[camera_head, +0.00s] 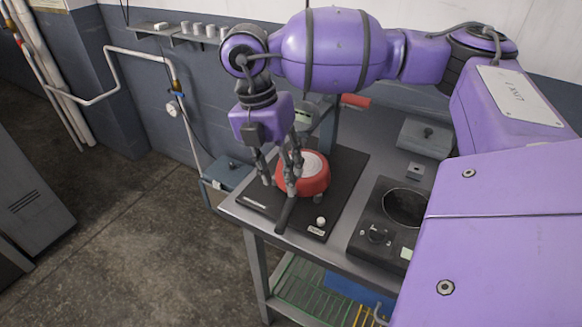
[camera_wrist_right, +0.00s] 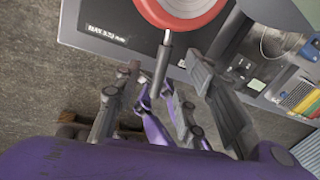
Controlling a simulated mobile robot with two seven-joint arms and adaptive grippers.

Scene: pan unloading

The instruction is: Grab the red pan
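The red pan (camera_head: 318,185) has a pale grey inside and a dark grey handle (camera_head: 286,214) that points toward the front edge. It sits on the black flat hotplate (camera_head: 262,207) at the table's left end. In the right wrist view the red pan (camera_wrist_right: 186,14) is cut off by the top edge, with its handle (camera_wrist_right: 162,64) pointing down. My right gripper (camera_head: 280,176) is at the pan's left side, above the handle. In the right wrist view it is open, fingers apart on either side of the handle. My left gripper is not in view.
A second burner (camera_head: 404,207) with a round dark plate stands to the right on the metal table (camera_head: 395,158). A grey lidded box (camera_head: 425,138) and a red item (camera_head: 355,101) are farther back.

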